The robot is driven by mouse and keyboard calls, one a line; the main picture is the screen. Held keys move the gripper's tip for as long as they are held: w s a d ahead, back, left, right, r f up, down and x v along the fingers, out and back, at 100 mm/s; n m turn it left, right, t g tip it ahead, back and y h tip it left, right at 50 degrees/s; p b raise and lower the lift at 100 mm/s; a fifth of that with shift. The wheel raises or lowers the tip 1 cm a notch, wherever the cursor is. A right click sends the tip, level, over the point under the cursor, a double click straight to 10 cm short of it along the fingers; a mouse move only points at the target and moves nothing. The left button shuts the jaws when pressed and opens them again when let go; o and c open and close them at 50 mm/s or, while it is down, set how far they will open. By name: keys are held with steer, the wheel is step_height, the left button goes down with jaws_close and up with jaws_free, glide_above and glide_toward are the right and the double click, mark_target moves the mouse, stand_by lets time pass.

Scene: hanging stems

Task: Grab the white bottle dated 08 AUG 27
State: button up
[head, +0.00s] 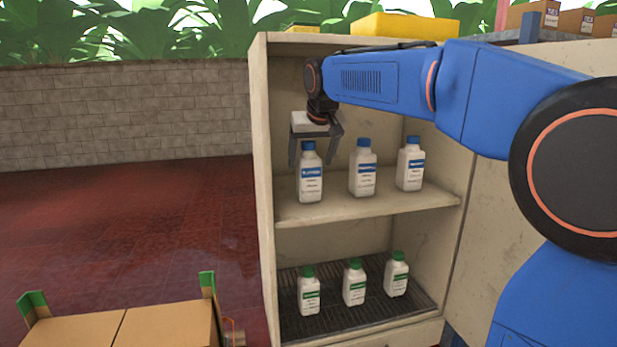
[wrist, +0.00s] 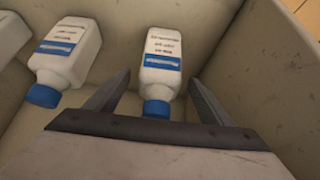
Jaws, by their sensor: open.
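Three white bottles with blue caps and blue-banded labels stand on the upper shelf: a left one (head: 311,187), a middle one (head: 363,178) and a right one (head: 410,172). Three white bottles with green caps stand on the lower shelf: left (head: 308,296), middle (head: 354,287) and right (head: 396,277). My gripper (head: 314,162) is open at the left blue-capped bottle, around its cap height. In the wrist view that bottle (wrist: 161,55) appears between my open fingers (wrist: 158,80), with nothing clamped. Another blue-capped bottle (wrist: 72,52) is to its left there. The dates are too small to read.
The open cabinet (head: 262,150) has side walls close to the bottles, and its upper shelf (head: 375,207) lies above the lower bottles. A yellow box (head: 405,26) lies on top. Cardboard boxes (head: 165,325) are at the front left. The red floor (head: 120,220) at left is clear.

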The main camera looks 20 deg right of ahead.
steer(key=x, duration=0.4)
steer(key=shift+w, duration=0.3)
steer(key=shift+r, duration=0.1)
steer(key=c, duration=1.6)
steer(key=shift+c, duration=0.2)
